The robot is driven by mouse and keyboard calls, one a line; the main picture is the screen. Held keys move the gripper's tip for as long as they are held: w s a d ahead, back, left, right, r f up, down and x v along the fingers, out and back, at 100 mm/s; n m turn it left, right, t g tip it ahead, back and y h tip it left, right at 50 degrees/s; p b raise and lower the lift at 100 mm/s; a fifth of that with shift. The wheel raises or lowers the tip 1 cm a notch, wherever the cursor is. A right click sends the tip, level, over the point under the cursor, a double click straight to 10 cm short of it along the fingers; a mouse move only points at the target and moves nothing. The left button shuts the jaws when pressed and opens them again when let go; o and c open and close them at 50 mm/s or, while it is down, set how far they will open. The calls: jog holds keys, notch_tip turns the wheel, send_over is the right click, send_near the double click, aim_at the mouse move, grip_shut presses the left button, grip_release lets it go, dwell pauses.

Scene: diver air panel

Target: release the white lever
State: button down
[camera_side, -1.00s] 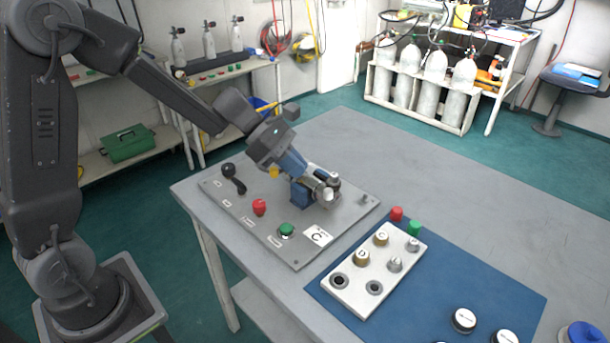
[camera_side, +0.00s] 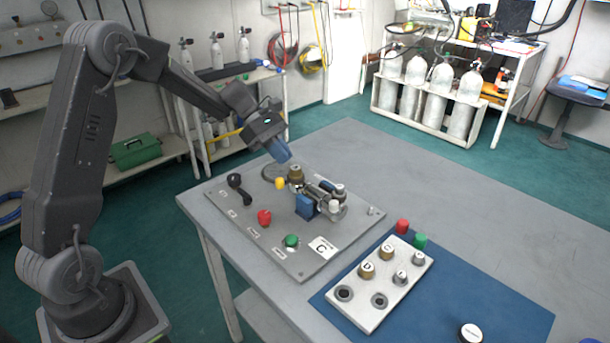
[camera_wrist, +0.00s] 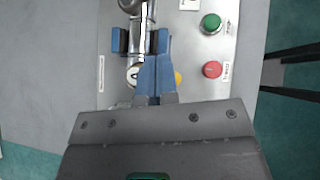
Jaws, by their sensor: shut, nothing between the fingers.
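In the side view my gripper (camera_side: 286,158) has its blue fingers shut and empty, above the far edge of the grey panel (camera_side: 285,255). It is apart from the silver valve fitting (camera_side: 324,190) with a blue block (camera_side: 306,207). A white cylindrical end (camera_side: 335,206), probably the white lever, shows at the fitting's near side.
The panel also carries a black lever (camera_side: 236,183), a red knob (camera_side: 264,217), a green button (camera_side: 291,241), a yellow knob (camera_side: 280,183) and a brass fitting (camera_side: 296,173). A pale block with knobs (camera_side: 365,312) lies on the blue mat.

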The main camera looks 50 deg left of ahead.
aim_at(334, 202)
jog(key=x, duration=1)
jog(key=shift+w+d+r, duration=0.1)
jog(key=shift+d, duration=0.45)
jog(key=shift+w+d+r, duration=0.1)
jog(key=shift+w+d, duration=0.05)
jog(key=shift+d, duration=0.4)
jog(key=shift+w+d, duration=0.15)
jog(key=shift+d, duration=0.5)
jog(key=shift+d+n+t, duration=0.45)
jog(key=shift+n+t, duration=0.35)
jog(key=shift+n, duration=0.1)
jog(key=shift+d+n+t+y, duration=0.25)
jog(key=shift+n+t+y, duration=0.05)
jog(key=shift+n, duration=0.2)
jog(key=shift+d, duration=0.7)
jog(key=shift+a, duration=0.15)
jog(key=shift+w+a, duration=0.2)
jog(key=shift+a, duration=0.45)
